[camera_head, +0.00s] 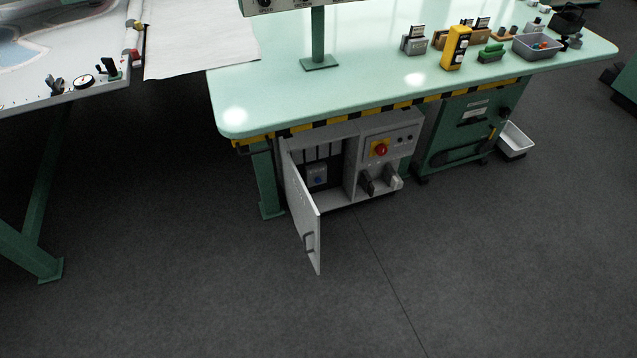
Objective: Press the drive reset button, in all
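A grey control cabinet (354,160) sits under the green table. Its door (302,207) stands open, swung out toward me on the left. Inside the open left part is a light grey unit (316,169) with a small blue button (318,180) low on its front. I cannot read any label there, so I cannot confirm that it is the drive reset button. Neither of my grippers is in view.
The green table top (350,88) overhangs the cabinet with a striped edge. A yellow device (456,48) and a grey tray (536,48) are on top. The dark floor (400,270) in front is clear.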

